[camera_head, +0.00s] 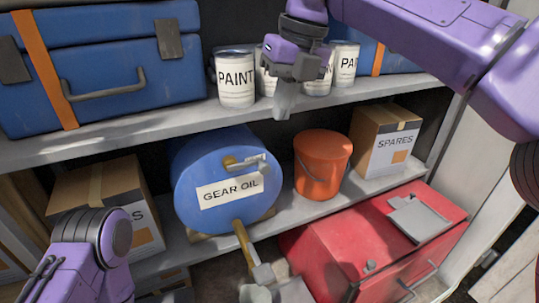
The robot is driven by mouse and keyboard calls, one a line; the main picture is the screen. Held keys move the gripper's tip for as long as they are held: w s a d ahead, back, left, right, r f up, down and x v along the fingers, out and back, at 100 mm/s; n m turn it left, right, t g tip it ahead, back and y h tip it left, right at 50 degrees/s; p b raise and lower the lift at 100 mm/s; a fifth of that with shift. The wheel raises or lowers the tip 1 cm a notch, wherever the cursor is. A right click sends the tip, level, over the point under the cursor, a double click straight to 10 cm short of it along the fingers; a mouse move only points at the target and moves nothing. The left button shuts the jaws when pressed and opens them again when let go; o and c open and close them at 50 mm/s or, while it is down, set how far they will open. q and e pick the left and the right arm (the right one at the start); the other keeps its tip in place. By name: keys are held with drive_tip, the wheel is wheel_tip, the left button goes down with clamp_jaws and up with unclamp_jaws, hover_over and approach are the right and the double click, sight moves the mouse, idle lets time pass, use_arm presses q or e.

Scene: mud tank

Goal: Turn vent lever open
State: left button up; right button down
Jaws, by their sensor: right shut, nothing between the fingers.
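A blue drum (190,183) labelled GEAR OIL lies on its side on the middle shelf, its round face toward me. Near the top of that face is a small fitting with a brass hub and a grey lever (250,161), which looks like the vent lever. The lever lies roughly level, pointing right. A brass spout (243,243) with a grey end sticks out at the bottom of the face. My right gripper (284,108) is shut and empty, pointing down above and right of the lever, apart from it.
White paint cans (235,88) stand on the upper shelf (150,122) behind my right gripper, beside a blue toolbox (105,85). An orange bucket (322,165) and a SPARES box (383,142) stand right of the drum. A red toolbox (325,255) sits below.

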sight(268, 165)
drive_tip(key=x, duration=1)
drive_tip(key=shift+s+a+f, duration=0.1)
drive_tip(key=shift+f, duration=0.1)
drive_tip(key=shift+s+f, duration=0.1)
drive_tip(key=shift+f, duration=0.05)
drive_tip(key=shift+w+d+f+g+y, duration=0.1)
drive_tip(key=shift+w+d+g+y, duration=0.2)
drive_tip(key=shift+y, duration=0.4)
drive_tip(key=shift+s, duration=0.1)
